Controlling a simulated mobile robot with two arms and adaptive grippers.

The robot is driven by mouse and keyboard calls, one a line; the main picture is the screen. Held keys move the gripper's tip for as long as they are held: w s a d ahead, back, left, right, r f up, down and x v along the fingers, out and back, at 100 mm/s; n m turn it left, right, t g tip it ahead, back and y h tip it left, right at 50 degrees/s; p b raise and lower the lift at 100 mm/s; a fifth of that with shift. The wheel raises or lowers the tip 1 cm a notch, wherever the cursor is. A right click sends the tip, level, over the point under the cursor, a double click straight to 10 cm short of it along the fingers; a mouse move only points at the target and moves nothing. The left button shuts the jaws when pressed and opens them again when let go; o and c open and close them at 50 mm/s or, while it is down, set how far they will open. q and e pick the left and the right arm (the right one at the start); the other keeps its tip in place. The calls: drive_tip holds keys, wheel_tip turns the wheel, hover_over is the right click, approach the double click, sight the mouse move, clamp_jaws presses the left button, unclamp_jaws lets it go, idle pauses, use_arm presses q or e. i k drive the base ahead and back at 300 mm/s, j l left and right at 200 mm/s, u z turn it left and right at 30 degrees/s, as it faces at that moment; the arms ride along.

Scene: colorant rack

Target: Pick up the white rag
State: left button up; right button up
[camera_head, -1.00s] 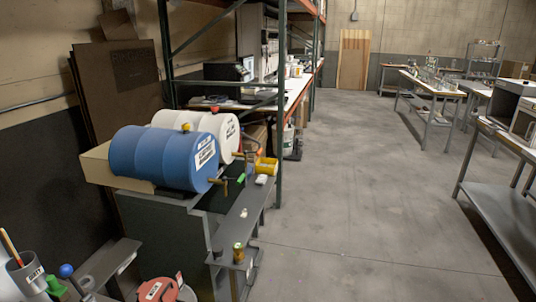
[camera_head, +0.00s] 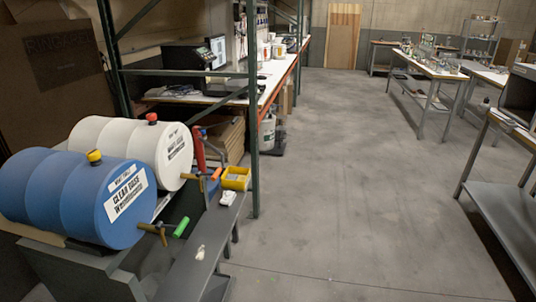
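A small white item (camera_head: 228,198), which looks like the white rag, lies on the narrow grey shelf in front of the drums, just below the yellow bin (camera_head: 236,178). It is too small to be sure of its folds. A smaller off-white item (camera_head: 200,253) lies nearer on the same shelf; I cannot tell what it is. Neither of my grippers shows in the head view.
A blue drum (camera_head: 75,195) and a white drum (camera_head: 140,150) lie on a grey stand at the left, with taps over the shelf (camera_head: 205,262). A green rack post (camera_head: 253,110) rises behind. The concrete floor (camera_head: 350,200) is clear; a metal table (camera_head: 500,225) stands at the right.

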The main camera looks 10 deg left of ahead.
sight(229, 196)
drive_tip(key=i, duration=0.9)
drive_tip(key=i+l+u, duration=0.15)
drive_tip(key=i, duration=0.75)
drive_tip(key=i+l+u, duration=0.1)
drive_tip(key=i+u, duration=0.35)
drive_tip(key=i+l+u, duration=0.2)
drive_tip(key=i+u, duration=0.25)
drive_tip(key=i+l+u, duration=0.25)
drive_tip(key=u, duration=0.15)
drive_tip(key=i+l+u, duration=0.25)
drive_tip(key=l+u, duration=0.2)
drive_tip(key=l, duration=0.1)
